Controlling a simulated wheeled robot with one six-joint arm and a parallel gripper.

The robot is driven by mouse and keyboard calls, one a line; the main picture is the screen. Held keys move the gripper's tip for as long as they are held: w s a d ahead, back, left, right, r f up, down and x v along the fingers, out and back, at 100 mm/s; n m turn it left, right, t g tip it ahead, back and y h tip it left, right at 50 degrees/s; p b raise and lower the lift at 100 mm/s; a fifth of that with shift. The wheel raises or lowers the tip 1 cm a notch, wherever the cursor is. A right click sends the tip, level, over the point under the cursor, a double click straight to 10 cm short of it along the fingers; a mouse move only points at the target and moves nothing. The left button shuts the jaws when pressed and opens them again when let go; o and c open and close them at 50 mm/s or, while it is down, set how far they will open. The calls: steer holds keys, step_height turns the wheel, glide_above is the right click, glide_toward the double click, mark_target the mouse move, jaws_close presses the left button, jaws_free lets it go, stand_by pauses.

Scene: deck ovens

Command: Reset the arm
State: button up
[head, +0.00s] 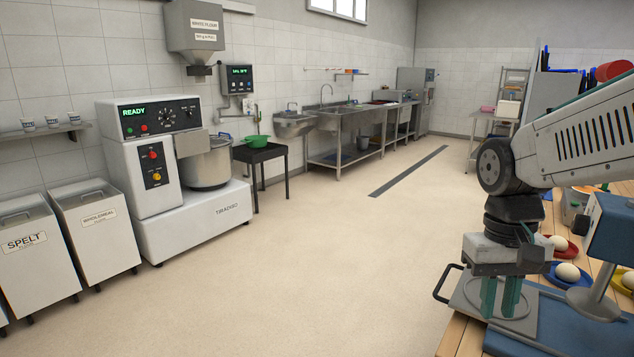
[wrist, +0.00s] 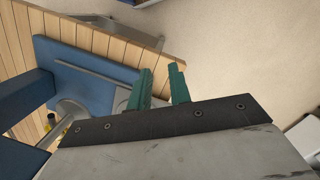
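My gripper (head: 498,306) hangs from my arm at the lower right of the head view, pointing down. It is over a grey plate with a round outline (head: 464,305), on the blue press-like device (head: 565,330) on the wooden table (head: 453,338). In the wrist view, the two teal fingers of my gripper (wrist: 161,75) stand apart with a clear gap. Nothing shows between them. Whether the fingertips touch the plate cannot be told.
The device's blue head (head: 612,230) and round disc (head: 592,303) stand right of my gripper. Pale balls sit on coloured plates behind. A mixer (head: 160,165), bins (head: 30,250) and green bowl (head: 257,141) are at left. The middle floor is clear.

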steer(key=s+r+t, duration=0.2)
steer(key=s+t, duration=0.1)
steer(key=s, duration=0.9)
steer(key=shift+s+a+n, duration=0.4)
steer(key=shift+a, duration=0.05)
steer(key=shift+d, duration=0.1)
